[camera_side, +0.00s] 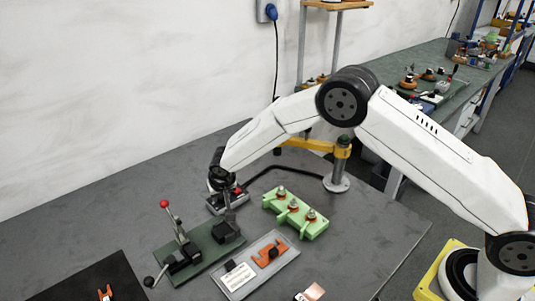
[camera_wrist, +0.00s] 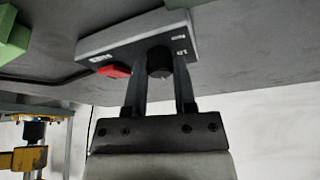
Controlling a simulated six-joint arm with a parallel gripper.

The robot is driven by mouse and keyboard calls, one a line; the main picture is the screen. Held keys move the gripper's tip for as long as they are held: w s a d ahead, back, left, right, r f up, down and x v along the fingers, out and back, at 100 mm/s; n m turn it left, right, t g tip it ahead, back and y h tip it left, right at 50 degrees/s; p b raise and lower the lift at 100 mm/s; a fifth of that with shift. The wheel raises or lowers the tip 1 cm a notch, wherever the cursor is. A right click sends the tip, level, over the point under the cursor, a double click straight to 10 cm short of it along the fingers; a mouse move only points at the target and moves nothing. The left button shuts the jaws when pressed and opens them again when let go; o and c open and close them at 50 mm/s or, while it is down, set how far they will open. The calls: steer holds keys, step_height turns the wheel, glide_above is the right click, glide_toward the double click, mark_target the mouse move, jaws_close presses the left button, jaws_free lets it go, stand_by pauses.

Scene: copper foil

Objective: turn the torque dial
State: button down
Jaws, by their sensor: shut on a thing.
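The torque dial is a round black knob (camera_wrist: 159,61) on a dark grey control box (camera_wrist: 98,45) with white markings and a red rocker switch (camera_wrist: 115,70). In the side view the box (camera_side: 213,205) sits on the bench under my wrist. My gripper (camera_wrist: 161,78) has one finger on each side of the knob and is shut on it. In the side view my wrist hides the knob. The dial's exact setting is too small to read.
A green block with several posts (camera_side: 295,212) stands right of the box. A green-based toggle clamp (camera_side: 197,250) with a red-knobbed lever stands in front. A grey tray with an orange part (camera_side: 272,252) lies nearby. A black cable (camera_side: 285,168) runs behind.

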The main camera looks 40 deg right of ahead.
steer(key=shift+c, duration=2.1)
jaws_free()
steer(key=shift+s+r, duration=0.1)
steer(key=shift+r, duration=0.05)
steer(key=v, duration=0.7)
steer(key=shift+r, duration=0.2)
steer(key=shift+s, duration=0.2)
